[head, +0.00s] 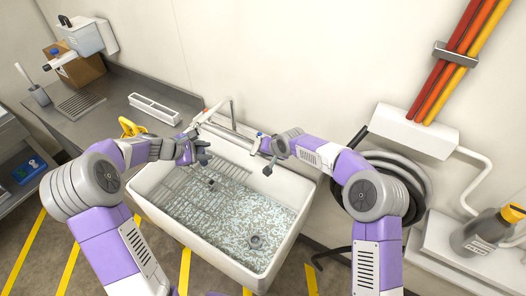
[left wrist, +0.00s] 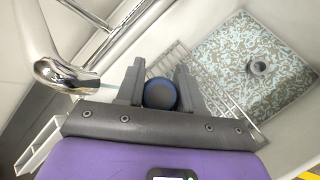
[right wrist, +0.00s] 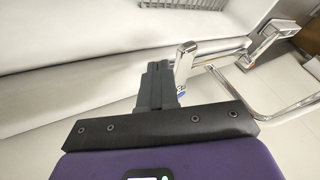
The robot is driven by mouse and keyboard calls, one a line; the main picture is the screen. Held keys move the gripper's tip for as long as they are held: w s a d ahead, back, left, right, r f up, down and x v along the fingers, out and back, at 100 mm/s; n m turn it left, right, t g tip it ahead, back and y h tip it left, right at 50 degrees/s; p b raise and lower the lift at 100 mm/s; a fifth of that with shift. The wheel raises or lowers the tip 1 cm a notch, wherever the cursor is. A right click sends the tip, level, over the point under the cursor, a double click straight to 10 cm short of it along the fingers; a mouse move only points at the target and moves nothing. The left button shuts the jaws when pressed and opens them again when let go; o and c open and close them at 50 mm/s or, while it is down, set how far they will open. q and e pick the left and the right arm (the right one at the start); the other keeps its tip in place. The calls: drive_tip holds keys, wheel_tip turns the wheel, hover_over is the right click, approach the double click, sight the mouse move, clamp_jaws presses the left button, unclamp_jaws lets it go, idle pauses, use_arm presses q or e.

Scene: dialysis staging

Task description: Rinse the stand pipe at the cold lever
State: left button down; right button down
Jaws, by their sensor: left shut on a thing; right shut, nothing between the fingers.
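My left gripper (head: 200,157) is over the left part of the white sink, shut on a dark blue round-ended thing (left wrist: 160,93), seen end-on. It looks like the stand pipe; its length is hidden. The chrome spout (left wrist: 62,75) is close to the left of the fingers in the left wrist view. I cannot tell whether water runs. My right gripper (right wrist: 160,84) is shut and empty beside the tap's blue-marked cold lever (right wrist: 185,65); in the head view this gripper (head: 268,158) is at the sink's back right. Contact with the lever is unclear.
The sink (head: 292,240) has a speckled floor, a round drain (head: 256,241) and a wire rack (head: 185,185) on its left. The other tap lever (head: 207,113) is at the left. A white caddy (head: 155,108) stands on the counter. Coiled hose (head: 400,170) hangs at right.

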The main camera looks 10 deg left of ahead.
drive_tip(key=shift+a, duration=0.5)
drive_tip(key=shift+a, duration=0.15)
drive_tip(key=shift+s+a+m+h, duration=0.15)
drive_tip(key=shift+a+m, duration=0.15)
drive_tip(key=shift+a, duration=0.25)
drive_tip(key=shift+s+a+m+h, duration=0.15)
drive_tip(key=shift+a+m, duration=0.15)
drive_tip(key=shift+a, duration=0.2)
drive_tip(key=shift+d, duration=0.15)
approach(255, 152)
drive_tip(key=s+d, duration=0.1)
drive_tip(key=s+d+r, duration=0.1)
drive_tip(key=s+d, duration=0.1)
drive_tip(key=shift+d+r, duration=0.1)
drive_tip(key=shift+d, duration=0.25)
